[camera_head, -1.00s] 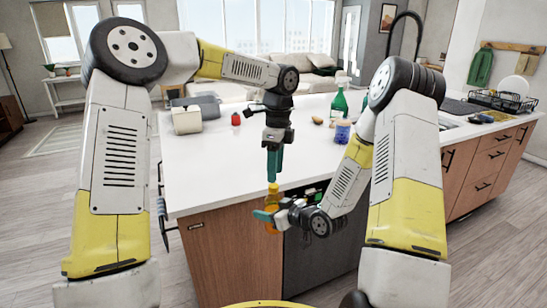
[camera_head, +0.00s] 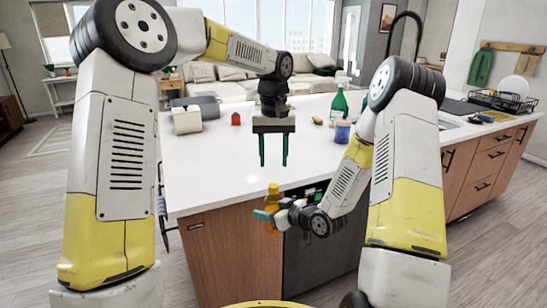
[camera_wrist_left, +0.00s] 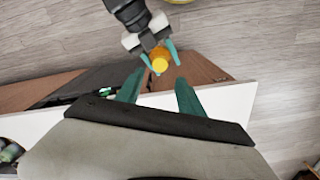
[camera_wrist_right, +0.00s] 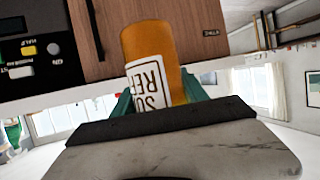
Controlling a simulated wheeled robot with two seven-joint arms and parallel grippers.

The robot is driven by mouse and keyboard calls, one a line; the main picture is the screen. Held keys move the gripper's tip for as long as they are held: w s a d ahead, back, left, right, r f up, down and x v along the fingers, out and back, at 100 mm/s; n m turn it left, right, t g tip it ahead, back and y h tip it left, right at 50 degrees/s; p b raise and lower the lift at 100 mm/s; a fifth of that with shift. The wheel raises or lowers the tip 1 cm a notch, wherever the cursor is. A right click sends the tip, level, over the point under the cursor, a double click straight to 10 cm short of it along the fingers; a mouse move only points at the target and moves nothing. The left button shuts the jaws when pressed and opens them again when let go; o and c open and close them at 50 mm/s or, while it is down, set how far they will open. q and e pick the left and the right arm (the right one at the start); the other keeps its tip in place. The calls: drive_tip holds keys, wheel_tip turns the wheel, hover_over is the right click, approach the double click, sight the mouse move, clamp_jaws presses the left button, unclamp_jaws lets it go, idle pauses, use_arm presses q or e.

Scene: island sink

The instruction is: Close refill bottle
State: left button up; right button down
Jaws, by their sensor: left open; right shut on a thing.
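The orange refill bottle (camera_head: 272,197) stands upright in front of the island's near edge, held by my right gripper (camera_head: 266,216), which is shut around its body. In the right wrist view the bottle (camera_wrist_right: 152,50) shows its white label between the fingers. A round yellow top, apparently the cap (camera_wrist_left: 160,63), shows on the bottle in the left wrist view. My left gripper (camera_head: 274,163) is open and empty, pointing down above the bottle with a clear gap. The exact seating of the cap cannot be told.
The white island top (camera_head: 215,165) has free room near its front. A green bottle (camera_head: 340,105), a blue jar (camera_head: 342,131), a red item (camera_head: 236,119) and a toaster-like box (camera_head: 187,119) stand farther back. A dish rack (camera_head: 500,100) is at the right.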

sight(273, 185)
idle(0.3)
use_arm(q)
drive_tip(key=shift+f, duration=4)
drive_tip(key=shift+c, duration=0.3)
clamp_jaws()
drive_tip(key=m, duration=0.4)
drive_tip(key=shift+m, duration=0.3)
drive_tip(key=m, duration=0.3)
drive_tip(key=shift+m, duration=0.3)
drive_tip(key=shift+o, duration=1)
unclamp_jaws()
